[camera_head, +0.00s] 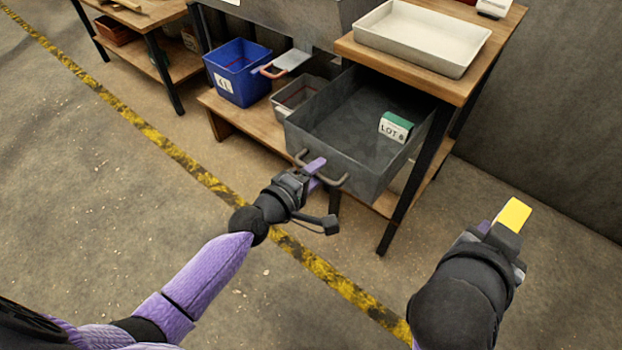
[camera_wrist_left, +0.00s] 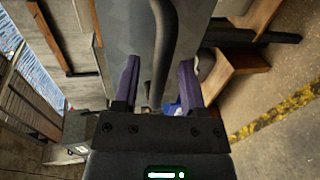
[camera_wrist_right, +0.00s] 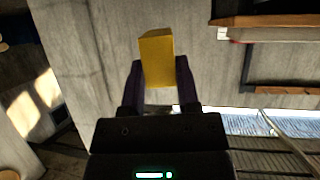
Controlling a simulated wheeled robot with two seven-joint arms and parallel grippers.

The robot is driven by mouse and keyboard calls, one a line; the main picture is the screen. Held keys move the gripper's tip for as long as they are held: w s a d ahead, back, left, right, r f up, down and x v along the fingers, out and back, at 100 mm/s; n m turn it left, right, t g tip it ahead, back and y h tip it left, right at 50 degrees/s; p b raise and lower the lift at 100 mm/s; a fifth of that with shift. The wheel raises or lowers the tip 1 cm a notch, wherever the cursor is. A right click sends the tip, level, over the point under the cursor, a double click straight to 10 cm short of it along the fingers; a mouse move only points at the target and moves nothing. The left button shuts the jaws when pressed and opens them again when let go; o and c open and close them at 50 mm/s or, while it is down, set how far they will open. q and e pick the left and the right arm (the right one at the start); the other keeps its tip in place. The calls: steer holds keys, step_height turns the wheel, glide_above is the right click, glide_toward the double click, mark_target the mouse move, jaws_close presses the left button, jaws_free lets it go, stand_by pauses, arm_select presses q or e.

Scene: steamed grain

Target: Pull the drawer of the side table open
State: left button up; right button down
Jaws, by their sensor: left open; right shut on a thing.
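The side table's grey drawer (camera_head: 345,130) stands pulled out from under the wooden top (camera_head: 450,85). A green and white box marked LOT (camera_head: 396,127) lies inside it. My left gripper (camera_head: 317,173) is at the drawer's front, by the curved handle (camera_head: 322,170). In the left wrist view the handle (camera_wrist_left: 163,45) runs between the two open purple fingers (camera_wrist_left: 158,82); I cannot tell whether they touch it. My right gripper (camera_head: 500,222) is off to the right, away from the drawer. It is shut on a yellow block (camera_wrist_right: 157,58), which also shows in the head view (camera_head: 514,214).
A cream tray (camera_head: 425,36) sits on the table top. A blue bin (camera_head: 238,72) and a grey bin (camera_head: 297,93) stand on a low wooden shelf left of the drawer. A table leg (camera_head: 411,190) stands right of the drawer. The floor in front, with a yellow-black stripe (camera_head: 160,142), is clear.

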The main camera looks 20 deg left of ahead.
arm_select(q)
steer(key=p+v, duration=0.1)
steer(key=v, duration=1)
steer(key=shift+s, duration=0.2)
arm_select(e)
step_height(320, 180, up, 2)
arm_select(q)
steer(key=shift+a, duration=0.1)
